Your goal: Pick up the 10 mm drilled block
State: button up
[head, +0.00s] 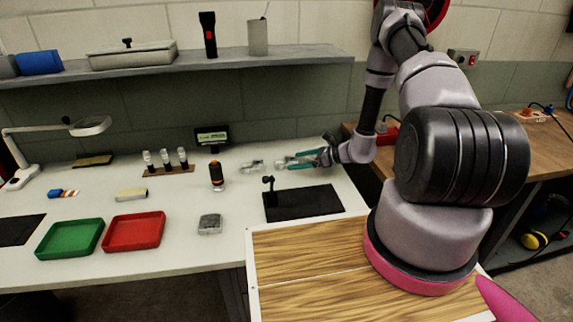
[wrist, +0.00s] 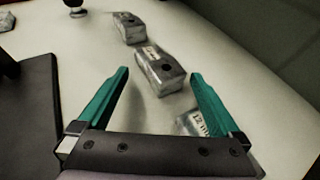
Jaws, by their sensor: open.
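My gripper (wrist: 158,76) is open, with its teal fingers either side of a drilled metal block (wrist: 160,72) seen ahead of the tips; I cannot tell how far it is from them. That block has a dark hole on top and a small label I cannot read surely. A second drilled block (wrist: 128,26) lies farther off. A third block (wrist: 190,124), its label seeming to start with 12, is partly hidden by the right finger and the gripper body. In the head view my gripper (head: 288,162) is above the white bench, right of small grey blocks (head: 253,166).
A black mat (head: 310,205) with a small black stand (head: 268,183) lies close in front. Red (head: 134,232) and green (head: 70,240) trays, a grey block-like item (head: 210,225) and an orange-topped black tool (head: 216,176) stand farther left. The wall is behind.

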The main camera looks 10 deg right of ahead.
aim_at(295, 160)
jog(key=x, duration=0.3)
grip_shut()
jog(key=shift+w+r, duration=0.1)
jog(key=shift+r, duration=0.05)
